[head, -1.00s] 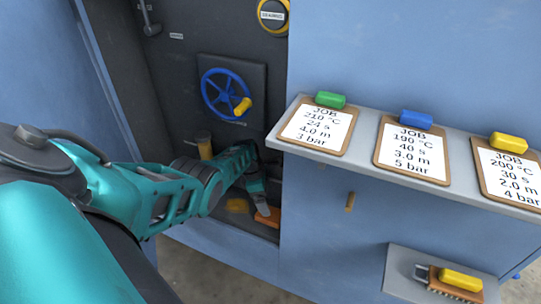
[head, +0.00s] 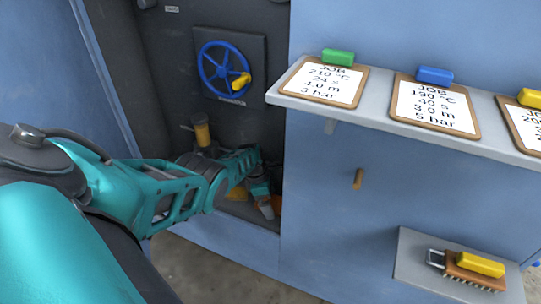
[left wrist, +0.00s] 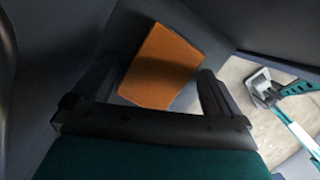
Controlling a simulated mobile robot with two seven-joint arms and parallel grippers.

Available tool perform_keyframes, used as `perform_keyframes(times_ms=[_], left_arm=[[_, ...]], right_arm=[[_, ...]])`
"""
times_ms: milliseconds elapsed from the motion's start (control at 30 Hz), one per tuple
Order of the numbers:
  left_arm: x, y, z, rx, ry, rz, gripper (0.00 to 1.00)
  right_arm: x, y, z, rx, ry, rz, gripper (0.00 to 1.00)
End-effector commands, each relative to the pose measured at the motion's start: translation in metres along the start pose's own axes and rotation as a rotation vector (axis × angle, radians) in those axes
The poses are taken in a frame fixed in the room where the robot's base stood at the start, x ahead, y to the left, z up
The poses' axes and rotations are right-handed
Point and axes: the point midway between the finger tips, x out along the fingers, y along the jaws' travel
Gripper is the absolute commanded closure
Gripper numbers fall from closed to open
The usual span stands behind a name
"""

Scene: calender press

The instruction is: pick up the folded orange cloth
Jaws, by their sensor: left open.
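The folded orange cloth (left wrist: 162,62) lies on the grey floor of the machine's recess in the left wrist view. In the head view only a small orange part of it (head: 277,204) shows beside my gripper. My left gripper (head: 264,208) reaches down into the recess from the left. It is open and empty. In the left wrist view its fingers (left wrist: 155,85) stand apart on either side of the cloth's near part. I cannot tell whether they touch it. My right gripper does not show.
The recess has dark walls, a blue handwheel (head: 222,70), a yellowish cylinder (head: 202,133) and a yellow thing (head: 237,193) near my gripper. To the right, a shelf (head: 330,110) with job clipboards juts out. Below it, a small ledge (head: 412,262) holds a brush (head: 468,266).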

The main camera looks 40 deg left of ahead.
Motion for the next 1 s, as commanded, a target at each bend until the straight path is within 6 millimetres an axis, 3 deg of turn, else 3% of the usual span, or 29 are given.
perform_keyframes(times_ms=[133, 633, 867, 900, 1000], left_arm=[[-0.0013, 0.0002, 0.0005, 0.0, 0.0, 0.0, 0.02], [-0.0012, 0.0001, 0.0001, 0.0, 0.0, 0.0, 0.49], [-0.0016, 0.0, 0.0001, 0.0, 0.0, 0.0, 0.49], [-0.0021, -0.0001, 0.0002, 0.0, 0.0, 0.0, 0.55], [-0.0049, -0.0009, 0.0008, 0.0, 0.0, 0.0, 0.55]], right_arm=[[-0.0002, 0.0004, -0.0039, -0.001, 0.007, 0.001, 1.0], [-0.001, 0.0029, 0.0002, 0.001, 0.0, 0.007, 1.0], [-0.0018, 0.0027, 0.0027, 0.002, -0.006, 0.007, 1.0], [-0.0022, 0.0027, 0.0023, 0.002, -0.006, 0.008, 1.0], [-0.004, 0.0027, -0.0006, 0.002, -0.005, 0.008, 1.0]])
